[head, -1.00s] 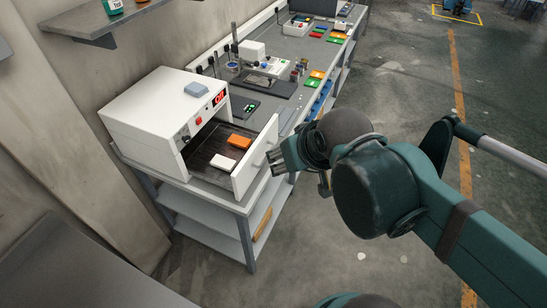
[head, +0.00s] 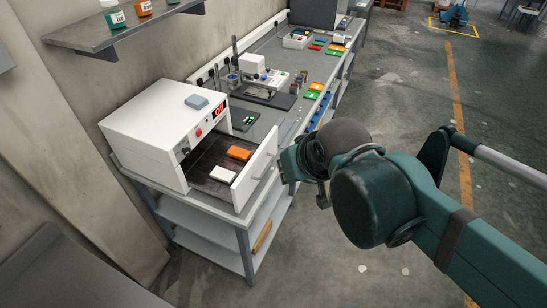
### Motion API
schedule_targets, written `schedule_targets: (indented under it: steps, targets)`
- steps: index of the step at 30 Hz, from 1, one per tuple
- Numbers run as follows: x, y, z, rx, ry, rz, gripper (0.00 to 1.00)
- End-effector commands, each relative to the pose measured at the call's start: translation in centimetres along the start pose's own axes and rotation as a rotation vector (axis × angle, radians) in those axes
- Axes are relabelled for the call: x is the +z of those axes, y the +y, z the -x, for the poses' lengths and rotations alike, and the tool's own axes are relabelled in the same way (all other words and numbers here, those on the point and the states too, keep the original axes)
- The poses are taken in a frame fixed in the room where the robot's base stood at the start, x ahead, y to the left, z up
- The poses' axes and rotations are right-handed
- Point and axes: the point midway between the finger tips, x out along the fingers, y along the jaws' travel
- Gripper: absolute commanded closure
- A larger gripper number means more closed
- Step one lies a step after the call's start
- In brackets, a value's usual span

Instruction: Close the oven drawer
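The white oven (head: 165,125) stands on the near end of the bench, with a red display and a red button on its front. Its drawer (head: 254,180) is pulled out towards the right. The dark drawer floor carries an orange block (head: 239,153) and a white block (head: 222,174). The drawer's outer face has a small handle (head: 264,166). My gripper (head: 284,168) is just outside that face, close to the handle. Contact cannot be told. The gripper's fingers are small and partly hidden by its own body, so their opening is unclear.
A grey-blue block (head: 196,101) lies on the oven top. The bench (head: 285,60) runs back along the wall with instruments and coloured trays. A shelf (head: 125,35) with jars hangs above on the left. Open floor (head: 395,95) lies to the right.

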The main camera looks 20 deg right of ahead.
Motion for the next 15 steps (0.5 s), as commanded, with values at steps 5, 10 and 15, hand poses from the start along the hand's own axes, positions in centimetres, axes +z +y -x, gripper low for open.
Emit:
schedule_targets:
  steps: [5,10,15]
  targets:
    - [-0.8,0.3,-0.9,-0.009,-0.017,-0.096,1.0]
    - [-1.9,0.6,-2.3,-0.023,-0.043,-0.24,1.0]
    - [-3.2,1.1,-3.9,-0.038,-0.072,-0.397,1.0]
